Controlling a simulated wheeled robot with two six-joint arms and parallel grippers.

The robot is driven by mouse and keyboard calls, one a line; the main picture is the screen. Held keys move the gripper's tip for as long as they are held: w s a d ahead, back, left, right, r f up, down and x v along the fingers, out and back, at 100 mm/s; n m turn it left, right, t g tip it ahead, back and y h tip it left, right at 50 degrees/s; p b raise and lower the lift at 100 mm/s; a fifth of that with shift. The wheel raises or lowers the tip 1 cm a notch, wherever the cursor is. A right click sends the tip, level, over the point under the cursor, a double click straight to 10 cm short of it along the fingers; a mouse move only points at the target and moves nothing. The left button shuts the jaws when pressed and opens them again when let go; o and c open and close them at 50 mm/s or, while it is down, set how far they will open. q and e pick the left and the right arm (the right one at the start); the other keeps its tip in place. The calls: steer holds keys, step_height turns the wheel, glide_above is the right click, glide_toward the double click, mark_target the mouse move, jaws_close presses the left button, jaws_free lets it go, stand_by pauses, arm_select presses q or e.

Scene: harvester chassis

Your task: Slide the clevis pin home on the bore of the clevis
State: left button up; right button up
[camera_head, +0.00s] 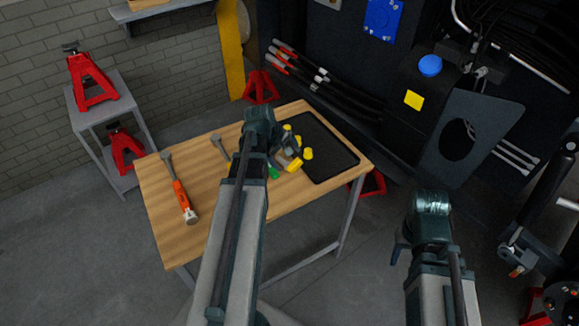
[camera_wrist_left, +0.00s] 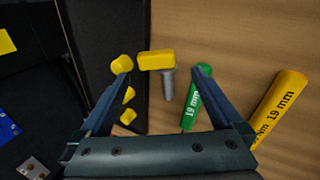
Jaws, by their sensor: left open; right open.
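A yellow-headed pin with a grey shank (camera_wrist_left: 168,84), which looks like the clevis pin, lies on the wooden table beside the black mat. In the left wrist view it sits between the two finger tips. Its yellow head also shows in the head view (camera_head: 295,165). My left gripper (camera_wrist_left: 164,72) is open and points down over it; the fingers look apart from it. In the head view the left gripper (camera_head: 284,149) is partly hidden by its arm. My right gripper (camera_head: 399,250) hangs right of the table, open. I cannot make out the clevis bore for certain.
A green 19 mm tool (camera_wrist_left: 192,110) lies close by the right finger, and a yellow 19 mm tool (camera_wrist_left: 278,108) lies farther right. Small yellow caps (camera_head: 308,154) stand along the black mat (camera_head: 325,147). An orange-handled hammer (camera_head: 180,192) lies left. The dark chassis (camera_head: 430,110) stands behind.

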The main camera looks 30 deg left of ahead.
mark_target(293, 163)
arm_select(q)
steer(key=b+x, duration=0.4)
steer(key=x, duration=0.1)
steer(key=shift+w, duration=0.25)
steer(key=shift+r, duration=0.1)
jaws_close()
